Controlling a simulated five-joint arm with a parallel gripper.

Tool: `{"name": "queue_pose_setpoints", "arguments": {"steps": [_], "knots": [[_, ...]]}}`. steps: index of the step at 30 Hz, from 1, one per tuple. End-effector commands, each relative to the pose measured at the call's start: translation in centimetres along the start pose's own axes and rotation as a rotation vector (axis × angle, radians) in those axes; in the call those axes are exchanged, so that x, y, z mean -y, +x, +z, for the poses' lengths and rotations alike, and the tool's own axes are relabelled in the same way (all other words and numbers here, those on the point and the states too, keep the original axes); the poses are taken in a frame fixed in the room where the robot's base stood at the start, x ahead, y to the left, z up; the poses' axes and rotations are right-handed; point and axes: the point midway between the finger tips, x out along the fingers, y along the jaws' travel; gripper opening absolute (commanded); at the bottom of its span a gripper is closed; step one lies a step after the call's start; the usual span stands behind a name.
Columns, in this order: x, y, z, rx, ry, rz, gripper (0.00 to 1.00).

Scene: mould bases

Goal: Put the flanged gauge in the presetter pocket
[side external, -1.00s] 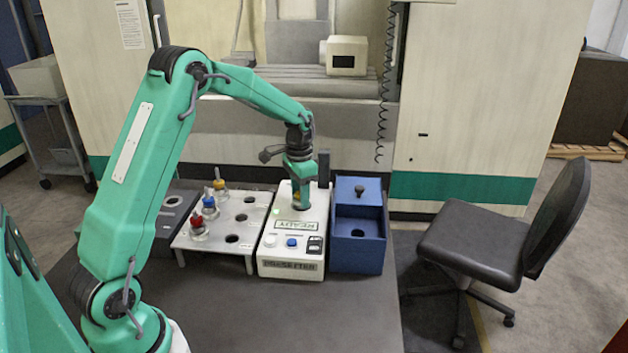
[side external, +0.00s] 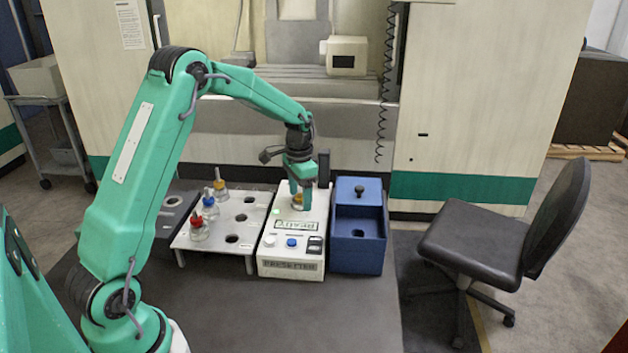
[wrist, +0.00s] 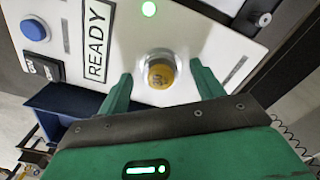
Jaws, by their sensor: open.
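The gauge (wrist: 161,73), with a round yellow top and a silver collar, sits in the pocket of the white presetter (wrist: 215,27). Its lower part is hidden in the wrist view. In the side external view the presetter (side external: 283,247) stands in the middle of the bench, and the gauge (side external: 298,200) shows as a small yellow patch between my fingers. My gripper (side external: 300,197) is open over the presetter's far end. Its green fingers stand on either side of the gauge, and in the wrist view gaps show between them and it.
A white rack (side external: 228,249) left of the presetter holds several coloured-top holders (side external: 200,228) and has empty holes. A blue box (side external: 357,252) with a round hole stands close on the right. A dark block (side external: 172,210) is at the far left. The front bench is clear.

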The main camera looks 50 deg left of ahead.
Motion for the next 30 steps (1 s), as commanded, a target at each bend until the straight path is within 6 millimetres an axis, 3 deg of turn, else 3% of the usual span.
{"name": "queue_pose_setpoints", "arguments": {"steps": [18,30], "knots": [[0.0,-6.7,-0.1,-0.003,0.000,-0.002,0.67],[0.0,-7.7,0.0,-0.002,0.000,-0.001,0.67]]}}
